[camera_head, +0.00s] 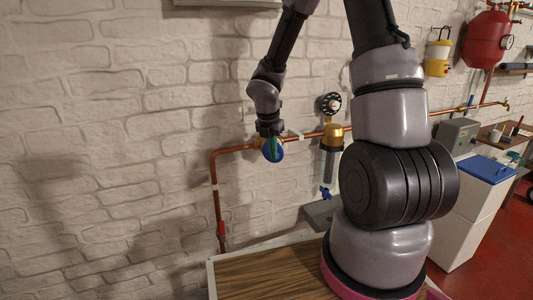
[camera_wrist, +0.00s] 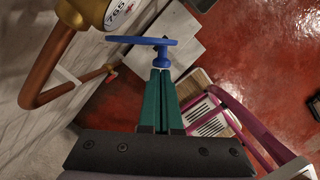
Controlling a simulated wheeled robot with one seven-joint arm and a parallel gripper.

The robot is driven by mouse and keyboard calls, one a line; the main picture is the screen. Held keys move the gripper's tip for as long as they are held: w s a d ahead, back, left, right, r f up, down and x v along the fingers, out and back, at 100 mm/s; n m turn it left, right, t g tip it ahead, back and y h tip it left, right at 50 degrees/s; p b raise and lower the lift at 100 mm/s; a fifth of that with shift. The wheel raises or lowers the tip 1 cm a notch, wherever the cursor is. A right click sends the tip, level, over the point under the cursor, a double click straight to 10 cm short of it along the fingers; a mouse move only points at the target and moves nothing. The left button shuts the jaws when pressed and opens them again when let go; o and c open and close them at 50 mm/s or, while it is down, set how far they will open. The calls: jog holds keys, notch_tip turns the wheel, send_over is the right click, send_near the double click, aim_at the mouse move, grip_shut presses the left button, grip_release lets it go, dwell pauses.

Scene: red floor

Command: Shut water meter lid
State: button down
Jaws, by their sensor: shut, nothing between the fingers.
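The water meter (camera_wrist: 92,12) is a brass body on the copper pipe, at the top left of the wrist view, with its white numbered dial (camera_wrist: 120,12) showing. The blue lid (camera_wrist: 142,40) stands open beside the dial, seen nearly edge-on, with a small blue knob-like part below it. My gripper (camera_wrist: 162,74) has green fingers, shut and empty, with the tips at or just below that blue part. I cannot tell whether they touch. In the head view the blue lid (camera_head: 273,151) shows just below my wrist, and the arm hides most of the meter.
A copper pipe (camera_head: 216,190) runs along the white brick wall. A clear filter (camera_head: 329,165) with a gauge stands right of the meter. A wooden-topped surface (camera_head: 265,277) is below. Red floor is open at the right.

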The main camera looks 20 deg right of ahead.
jog(key=d+n, duration=0.2)
jog(key=shift+w+d+n+y, duration=0.1)
jog(key=shift+w+n+y, duration=0.2)
jog(key=shift+w+n, duration=0.1)
jog(key=d+n, duration=0.1)
jog(key=w+d+n, duration=0.1)
jog(key=n, duration=0.1)
jog(key=shift+w+t+y, duration=0.2)
jog(key=shift+t+y, duration=0.2)
jog(key=shift+w+d+n, duration=0.5)
jog(key=shift+w+d, duration=0.2)
jog(key=shift+w, duration=0.3)
jog(key=shift+w+a, duration=0.4)
jog(key=shift+a, duration=0.2)
jog(key=shift+a+r, duration=0.1)
